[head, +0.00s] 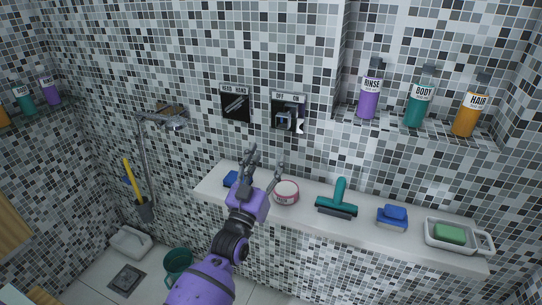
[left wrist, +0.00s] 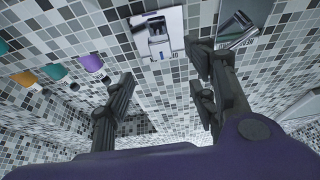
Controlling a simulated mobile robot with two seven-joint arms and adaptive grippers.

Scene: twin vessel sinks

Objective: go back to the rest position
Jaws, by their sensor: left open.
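My left gripper (head: 264,163) is open and empty, raised in front of the tiled wall above the white ledge (head: 360,225). Its spread fingers also show in the left wrist view (left wrist: 162,80), with nothing between them. The OFF/ON switch panel (head: 288,101) is on the wall above and beyond the fingertips, apart from them. That panel also shows at the top of the left wrist view (left wrist: 175,45). The dark HEAD/HAND plate (head: 235,104) is to its left. My right gripper is not in view.
On the ledge are a blue item (head: 230,179), a round tin (head: 286,192), a teal squeegee (head: 339,193), a blue brush (head: 392,216) and a soap dish (head: 480,243) with green soap. Bottles stand on the right shelf (head: 410,127). A shower head (head: 173,122) juts out left; a teal bucket (head: 178,262) is below.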

